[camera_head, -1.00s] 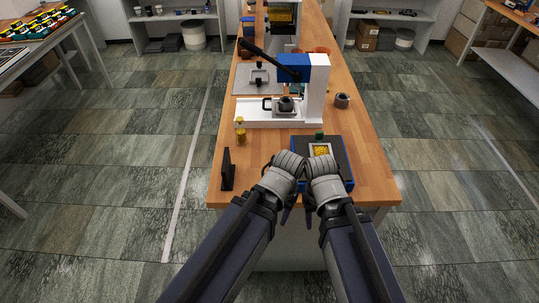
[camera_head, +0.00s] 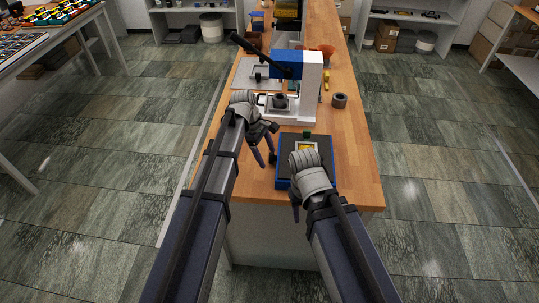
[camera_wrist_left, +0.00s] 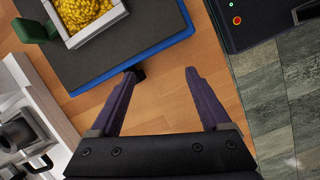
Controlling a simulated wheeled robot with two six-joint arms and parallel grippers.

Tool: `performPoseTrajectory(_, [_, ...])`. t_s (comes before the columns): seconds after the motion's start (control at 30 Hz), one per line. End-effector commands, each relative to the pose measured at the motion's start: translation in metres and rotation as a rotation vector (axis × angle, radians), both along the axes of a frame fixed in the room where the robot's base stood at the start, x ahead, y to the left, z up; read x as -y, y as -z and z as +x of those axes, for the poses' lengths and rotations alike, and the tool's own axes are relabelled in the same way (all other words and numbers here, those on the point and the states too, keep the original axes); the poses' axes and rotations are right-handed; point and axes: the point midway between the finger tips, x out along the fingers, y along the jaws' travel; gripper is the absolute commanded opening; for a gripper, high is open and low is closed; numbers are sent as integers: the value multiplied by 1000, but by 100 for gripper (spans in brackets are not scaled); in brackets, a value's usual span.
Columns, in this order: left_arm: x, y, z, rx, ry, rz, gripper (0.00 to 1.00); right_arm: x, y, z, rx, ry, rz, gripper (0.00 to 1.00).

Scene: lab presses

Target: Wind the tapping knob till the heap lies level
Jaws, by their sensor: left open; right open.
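A dark, blue-edged tapping unit (camera_head: 284,174) sits on the bench near its front end. On it a pale square tray (camera_wrist_left: 117,17) holds a yellow granular heap (camera_wrist_left: 85,12), and a green block (camera_wrist_left: 35,29) stands beside the tray. A small black knob-like part (camera_wrist_left: 135,71) sticks out from the blue edge in the left wrist view. My left gripper (camera_wrist_left: 160,73) is open and empty, with one fingertip close to that black part; whether they touch is unclear. My right gripper (camera_head: 296,207) is at the unit's front; its wrist hides part of the unit and most of its fingers.
A white and blue press with a black lever (camera_head: 292,66) stands behind the unit. A grey ring (camera_head: 340,100) sits to its right. The bench's right strip (camera_head: 355,160) is clear. My left arm covers the bench's left front.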

Motion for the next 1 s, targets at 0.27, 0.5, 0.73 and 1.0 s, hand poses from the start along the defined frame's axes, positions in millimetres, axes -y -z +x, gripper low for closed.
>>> performPoseTrajectory(0.27, [-22, -6, 54, -93, -349, -85, 81, 0, 0, 0, 0, 0, 0, 50])
performPoseTrajectory(0.5, [-22, -5, 55, -101, -374, -93, 81, 0, 2, 0, 0, 0, 0, 50])
performPoseTrajectory(0.73, [-18, 8, 55, -100, -372, -91, 81, 0, 16, 0, 0, 0, 0, 50])
performPoseTrajectory(1.0, [-5, 40, 55, -100, -371, -91, 81, 0, 48, 0, 0, 0, 0, 50])
